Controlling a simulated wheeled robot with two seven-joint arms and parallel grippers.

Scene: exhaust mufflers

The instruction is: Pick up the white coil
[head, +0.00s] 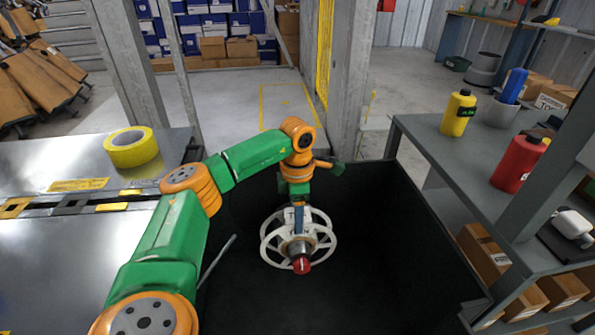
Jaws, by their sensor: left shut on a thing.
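The white coil (328,240), a spoked white reel with a metal hub and a red-tipped end facing me, is in the lower middle of the head view. My left gripper (298,222) reaches down onto it from above and is shut on it. The gripper's fingertips are small and partly hidden against the coil. The coil is over the dark floor of a black bin (390,270); I cannot tell whether it touches that floor. My right gripper is not in view.
A metal table (60,240) with a yellow tape roll (131,147) stands at left. A grey shelf (440,150) with a yellow bottle (458,112) and a red bottle (519,164) stands at right. A concrete pillar (345,80) rises behind the bin. The bin's right part is clear.

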